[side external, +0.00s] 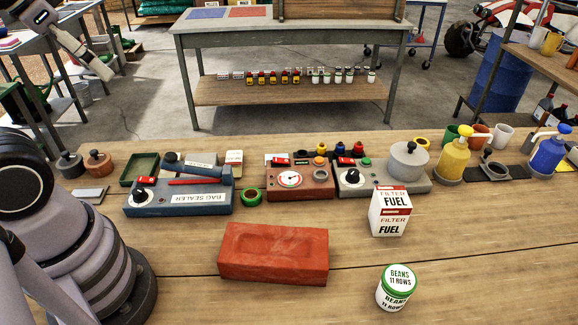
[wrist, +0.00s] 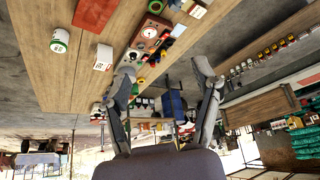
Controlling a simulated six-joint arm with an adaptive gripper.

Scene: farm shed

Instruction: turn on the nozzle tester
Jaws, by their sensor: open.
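The device that looks like the nozzle tester is a red-brown box (side external: 302,192) with a round white dial, at the middle back of the workbench. A small red switch (side external: 301,162) and an orange button (side external: 318,160) sit on its top. Its label is too small to read, and I cannot tell the switch's position. The box also shows in the wrist view (wrist: 149,36), beyond the fingertips. My gripper (wrist: 166,68) is open and empty, apart from everything on the bench.
A blue bag sealer (side external: 180,197) stands left of the box; a grey device with a pot (side external: 400,170) stands right. A red brick (side external: 272,254), filter box (side external: 390,212) and beans can (side external: 396,288) stand in front. The front left-centre bench is clear.

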